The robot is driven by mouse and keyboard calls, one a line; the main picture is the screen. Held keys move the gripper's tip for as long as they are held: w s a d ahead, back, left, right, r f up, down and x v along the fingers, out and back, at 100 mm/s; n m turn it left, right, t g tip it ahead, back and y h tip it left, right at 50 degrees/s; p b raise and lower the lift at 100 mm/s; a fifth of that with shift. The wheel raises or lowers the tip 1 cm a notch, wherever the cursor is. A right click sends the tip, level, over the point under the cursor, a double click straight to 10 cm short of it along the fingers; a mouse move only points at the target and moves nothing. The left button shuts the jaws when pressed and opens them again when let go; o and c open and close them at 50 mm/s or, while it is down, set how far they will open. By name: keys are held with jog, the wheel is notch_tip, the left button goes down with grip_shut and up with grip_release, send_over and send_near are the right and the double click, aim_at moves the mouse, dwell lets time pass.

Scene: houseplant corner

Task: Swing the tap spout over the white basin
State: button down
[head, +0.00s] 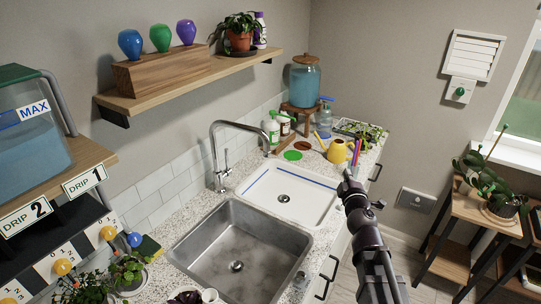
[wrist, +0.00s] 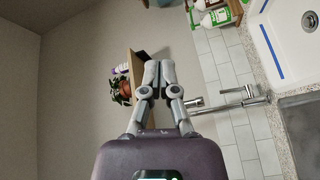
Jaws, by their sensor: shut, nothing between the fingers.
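The chrome tap (head: 216,158) stands at the wall side of the counter, by the joint between the two basins. Its arched spout points right in the head view, its tip appearing above the back left part of the white basin (head: 318,207); the exact spot under the tip is hard to tell. The wrist view shows the tap (wrist: 228,104) sideways, with the white basin (wrist: 291,50) at upper right. My gripper (head: 348,182) is beyond the white basin's right edge, apart from the tap. In the wrist view its fingers (wrist: 160,68) are together and empty.
A steel basin (head: 205,255) lies nearer than the white one. Bottles (head: 271,128), a yellow watering can (head: 338,151) and a drinks dispenser (head: 304,82) stand at the counter's far end. A wooden shelf (head: 190,80) hangs above the tap.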

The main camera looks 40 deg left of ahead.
jog(key=s+a+n+g+y, duration=0.5)
jog(key=s+a+n+g, duration=0.3)
jog(key=s+a, duration=0.6)
jog(key=shift+s+f+n+g+y, duration=0.15)
jog(key=shift+n+g+y, duration=0.15)
jog(key=shift+n, duration=0.7)
jog(key=shift+a, duration=0.2)
jog(key=w+d+x, duration=0.1)
jog(key=w+x, duration=0.2)
jog(key=x, duration=0.9)
jog(key=shift+a, duration=0.4)
jog(key=shift+w+f, duration=0.1)
jog(key=shift+a, duration=0.1)
